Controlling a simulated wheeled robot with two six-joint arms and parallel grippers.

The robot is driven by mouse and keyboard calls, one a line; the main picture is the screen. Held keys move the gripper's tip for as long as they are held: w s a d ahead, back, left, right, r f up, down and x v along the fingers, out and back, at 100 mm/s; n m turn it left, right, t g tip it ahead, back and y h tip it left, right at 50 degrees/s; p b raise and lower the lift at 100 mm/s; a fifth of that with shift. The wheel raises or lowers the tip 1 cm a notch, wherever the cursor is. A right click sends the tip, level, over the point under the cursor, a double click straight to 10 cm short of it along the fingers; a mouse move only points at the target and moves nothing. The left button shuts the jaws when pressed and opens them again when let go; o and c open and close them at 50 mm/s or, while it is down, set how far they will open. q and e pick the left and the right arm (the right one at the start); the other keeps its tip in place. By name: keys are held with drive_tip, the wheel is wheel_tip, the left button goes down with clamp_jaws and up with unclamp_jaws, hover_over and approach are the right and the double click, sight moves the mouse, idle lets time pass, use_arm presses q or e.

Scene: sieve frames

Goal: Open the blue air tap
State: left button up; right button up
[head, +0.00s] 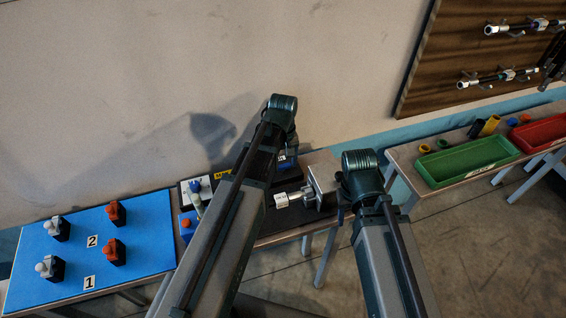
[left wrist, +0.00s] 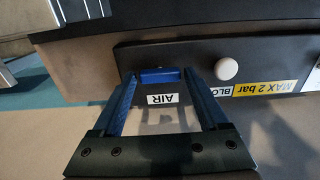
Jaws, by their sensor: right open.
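The blue air tap (left wrist: 160,76) is in the left wrist view, just behind a white AIR label that reads upside down. My left gripper (left wrist: 162,82) has its two blue fingers apart, one on each side of the tap. I cannot tell whether the fingertips touch it. In the head view my left arm (head: 232,210) reaches over the dark bench and hides most of the tap's surroundings. My right gripper (head: 345,190) is at the bench's right end, beside a grey metal bracket; its wrist mostly hides its fingers.
A white round knob (left wrist: 226,69) and a yellow MAX 2 bar label (left wrist: 281,88) are beside the tap. A blue board (head: 95,245) with several grey and orange valves lies left. Green (head: 467,160) and red (head: 540,132) trays stand right.

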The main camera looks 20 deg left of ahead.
use_arm(q)
drive_tip(key=c, duration=1)
drive_tip(key=shift+m, duration=0.3)
drive_tip(key=m, duration=0.3)
drive_tip(key=shift+m, duration=0.4)
drive_tip(key=m, duration=0.4)
drive_tip(key=shift+m, duration=0.3)
drive_tip(key=m, duration=0.8)
drive_tip(key=shift+m, duration=0.6)
